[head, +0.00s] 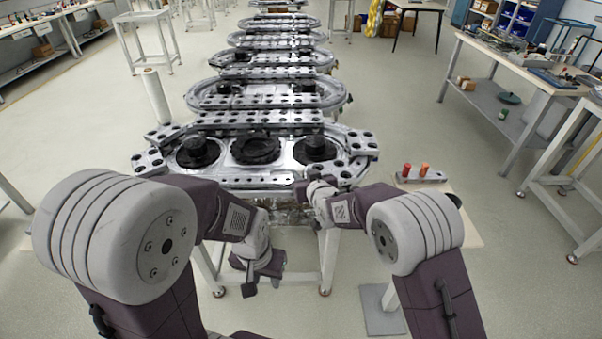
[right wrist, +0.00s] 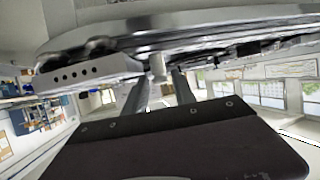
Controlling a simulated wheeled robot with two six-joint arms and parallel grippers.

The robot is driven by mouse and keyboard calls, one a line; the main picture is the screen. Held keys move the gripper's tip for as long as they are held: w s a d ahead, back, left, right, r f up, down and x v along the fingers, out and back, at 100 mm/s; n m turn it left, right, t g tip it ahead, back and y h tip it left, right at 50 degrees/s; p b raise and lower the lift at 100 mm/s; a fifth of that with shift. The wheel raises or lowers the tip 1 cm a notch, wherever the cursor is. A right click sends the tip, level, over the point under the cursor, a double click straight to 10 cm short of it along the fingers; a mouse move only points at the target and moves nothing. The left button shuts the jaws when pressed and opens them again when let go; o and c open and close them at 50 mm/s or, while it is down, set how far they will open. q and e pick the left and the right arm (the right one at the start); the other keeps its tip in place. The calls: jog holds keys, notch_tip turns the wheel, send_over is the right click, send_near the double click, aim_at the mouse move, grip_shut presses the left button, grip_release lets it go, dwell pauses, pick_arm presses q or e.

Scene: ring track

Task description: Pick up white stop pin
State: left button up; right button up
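A small pale cylinder that looks like the white stop pin (right wrist: 157,66) shows in the right wrist view, below the metal track edge. My right gripper (right wrist: 160,82) has its two fingers apart, with the pin near their tips and in line with the gap. I cannot tell whether they touch it. In the head view my right gripper (head: 318,187) is at the front edge of the ring track (head: 245,183), and the pin cannot be made out there. My left gripper (head: 262,285) hangs low in front of the track, fingers apart and empty.
Dark round parts (head: 255,148) sit on the nearest track. A small grey holder (head: 421,178) with red and orange pegs (head: 407,170) stands to the right. A white roll (head: 156,96) stands at the left. More tracks run behind; a workbench (head: 520,66) stands far right.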

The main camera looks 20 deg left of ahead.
jog(key=x, duration=0.3)
jog(key=shift+s+d, duration=0.1)
jog(key=shift+s, duration=0.05)
jog(key=shift+c, duration=0.3)
grip_shut()
notch_tip(320, 180, up, 28)
jog(key=p, duration=1.4)
jog(key=shift+p, duration=0.3)
